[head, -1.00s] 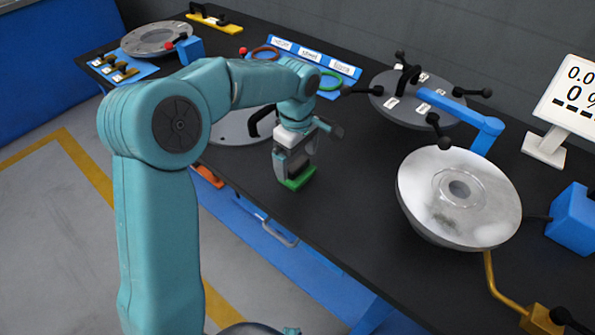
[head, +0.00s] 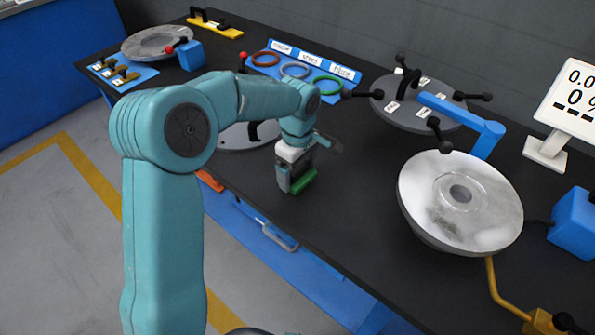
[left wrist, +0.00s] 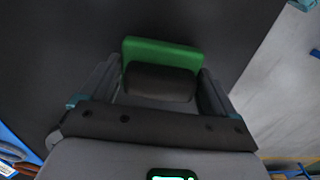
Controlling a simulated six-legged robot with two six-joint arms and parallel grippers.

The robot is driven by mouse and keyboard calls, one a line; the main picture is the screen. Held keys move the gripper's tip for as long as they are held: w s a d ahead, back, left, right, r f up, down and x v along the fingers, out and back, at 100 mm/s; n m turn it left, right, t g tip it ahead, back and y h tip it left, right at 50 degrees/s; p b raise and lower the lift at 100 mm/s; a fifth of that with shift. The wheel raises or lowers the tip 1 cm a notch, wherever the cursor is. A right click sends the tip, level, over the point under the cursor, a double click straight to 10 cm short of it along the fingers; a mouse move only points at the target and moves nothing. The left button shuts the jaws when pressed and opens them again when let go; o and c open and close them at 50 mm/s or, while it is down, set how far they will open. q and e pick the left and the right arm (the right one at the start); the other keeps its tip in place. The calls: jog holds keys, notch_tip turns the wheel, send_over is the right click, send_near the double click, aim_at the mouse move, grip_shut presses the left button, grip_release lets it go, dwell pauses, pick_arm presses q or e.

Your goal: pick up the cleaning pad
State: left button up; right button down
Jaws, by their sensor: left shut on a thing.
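The cleaning pad is a green block with a dark grip on it. In the head view the green pad (head: 304,182) is at the tip of my left gripper (head: 295,180), over the black bench near its front edge. In the left wrist view the pad (left wrist: 160,52) lies across the fingertips, and my left gripper (left wrist: 160,85) is shut on its dark grip. I cannot tell whether the pad touches the bench. My right gripper is not in view.
A flanged shell (head: 440,205) with a cloudy metal face stands to the right. A dark round cover (head: 420,112) with several black handles is behind it. Coloured rings sit on a blue labelled rack (head: 335,66). The bench right of the pad is clear.

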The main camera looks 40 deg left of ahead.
pick_arm(q)
notch_tip(320, 180, up, 20)
jog(key=p, duration=0.3)
jog(key=shift+f, duration=0.15)
